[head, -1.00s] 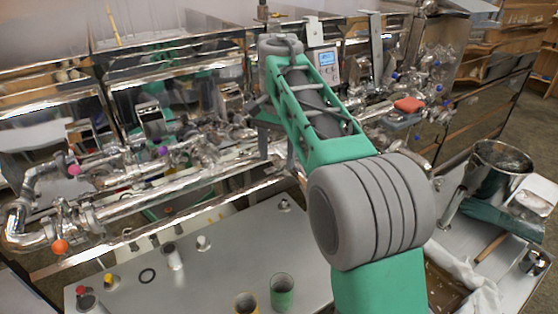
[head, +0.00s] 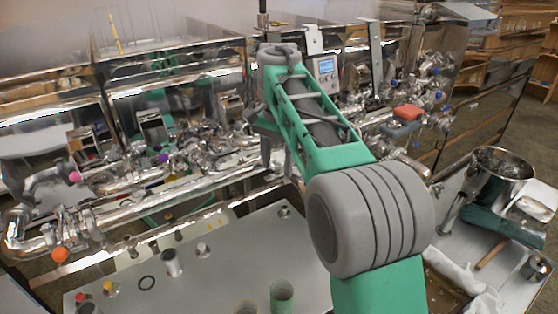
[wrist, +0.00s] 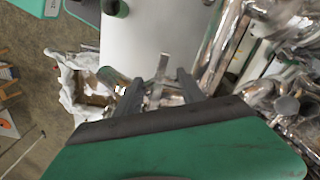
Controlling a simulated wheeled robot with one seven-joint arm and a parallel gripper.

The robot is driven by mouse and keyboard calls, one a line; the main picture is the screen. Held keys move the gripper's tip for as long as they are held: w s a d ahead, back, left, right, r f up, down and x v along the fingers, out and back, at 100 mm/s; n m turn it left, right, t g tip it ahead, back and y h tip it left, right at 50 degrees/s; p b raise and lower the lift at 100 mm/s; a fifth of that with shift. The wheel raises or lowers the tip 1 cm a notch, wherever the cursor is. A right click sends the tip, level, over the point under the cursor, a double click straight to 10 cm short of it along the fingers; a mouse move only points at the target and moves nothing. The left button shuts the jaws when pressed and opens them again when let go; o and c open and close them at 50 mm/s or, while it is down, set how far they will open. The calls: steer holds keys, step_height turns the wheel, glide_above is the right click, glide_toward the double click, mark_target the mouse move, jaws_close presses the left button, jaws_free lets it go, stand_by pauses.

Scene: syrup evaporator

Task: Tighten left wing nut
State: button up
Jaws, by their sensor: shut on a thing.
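In the wrist view, the two dark fingers of my gripper (wrist: 160,78) are either side of a narrow shiny metal piece (wrist: 163,66). I take this piece to be the wing nut, but its wings are not clear. In the head view, my arm reaches to the steel evaporator (head: 180,80), and my own arm links hide the fingertips and the wing nut. Shiny pipework (head: 130,180) with clamps and coloured knobs runs along the evaporator's front, left of my arm.
A steel pot (head: 495,175) stands at the right.

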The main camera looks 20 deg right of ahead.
mark_target(277, 164)
steer(key=m, duration=0.4)
steer(key=shift+m+p, duration=0.3)
steer(key=shift+p, duration=0.05)
steer(key=o, duration=1.1)
steer(key=shift+c, duration=0.2)
steer(key=shift+r, duration=0.1)
step_height(277, 164, up, 3)
steer(key=p, duration=0.2)
steer(key=shift+w+p, duration=0.1)
steer(key=shift+p, duration=0.3)
steer(key=shift+r, duration=2.3)
